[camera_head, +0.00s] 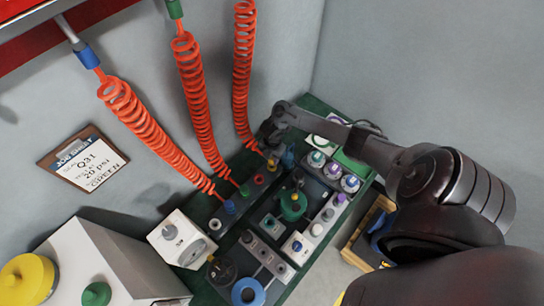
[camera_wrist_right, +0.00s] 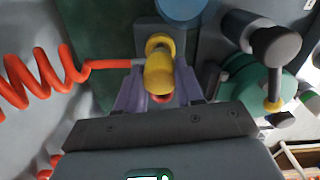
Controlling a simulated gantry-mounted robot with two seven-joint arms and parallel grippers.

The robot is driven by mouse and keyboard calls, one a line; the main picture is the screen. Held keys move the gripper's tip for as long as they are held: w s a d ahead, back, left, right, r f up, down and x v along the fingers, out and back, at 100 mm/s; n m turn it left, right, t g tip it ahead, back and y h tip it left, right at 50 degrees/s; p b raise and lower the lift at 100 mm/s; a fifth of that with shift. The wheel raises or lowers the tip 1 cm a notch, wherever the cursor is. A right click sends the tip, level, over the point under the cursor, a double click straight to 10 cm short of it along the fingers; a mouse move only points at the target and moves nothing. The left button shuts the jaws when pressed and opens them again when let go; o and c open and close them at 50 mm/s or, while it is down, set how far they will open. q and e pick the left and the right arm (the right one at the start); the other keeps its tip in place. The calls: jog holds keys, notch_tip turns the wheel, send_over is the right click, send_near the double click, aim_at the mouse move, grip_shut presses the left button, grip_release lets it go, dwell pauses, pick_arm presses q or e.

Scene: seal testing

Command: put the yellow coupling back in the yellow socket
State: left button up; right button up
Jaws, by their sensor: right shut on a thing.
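The yellow coupling (camera_wrist_right: 158,78) is between the two fingers of my right gripper (camera_wrist_right: 158,92), which is shut on it; an orange coiled hose (camera_wrist_right: 45,75) runs to it from the left. A yellow ring (camera_wrist_right: 158,43) shows at the coupling's far end, against a grey block. I cannot tell whether this ring is the socket or part of the coupling, or how far they are joined. In the head view my right gripper (camera_head: 270,137) is over the far end of the row of coloured fittings, with a small yellow part (camera_head: 271,164) below it. My left gripper is out of view.
Blue (camera_head: 229,206), green (camera_head: 245,190) and red (camera_head: 258,178) fittings stand in the same row. Two other coiled hoses (camera_head: 135,113) hang to the left. A green round part (camera_head: 293,205) and several coloured-ringed knobs (camera_head: 333,171) crowd the bench. A white box (camera_head: 180,238) stands at the front left.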

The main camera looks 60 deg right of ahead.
jog(key=shift+f+b, duration=0.45)
jog(key=shift+f, duration=0.15)
jog(key=shift+f+b, duration=0.35)
jog(key=shift+f, duration=0.15)
jog(key=o, duration=1.2)
jog(key=shift+c, duration=0.2)
notch_tip(320, 180, up, 9)
jog(key=p, duration=0.3)
jog(key=shift+r, duration=0.95)
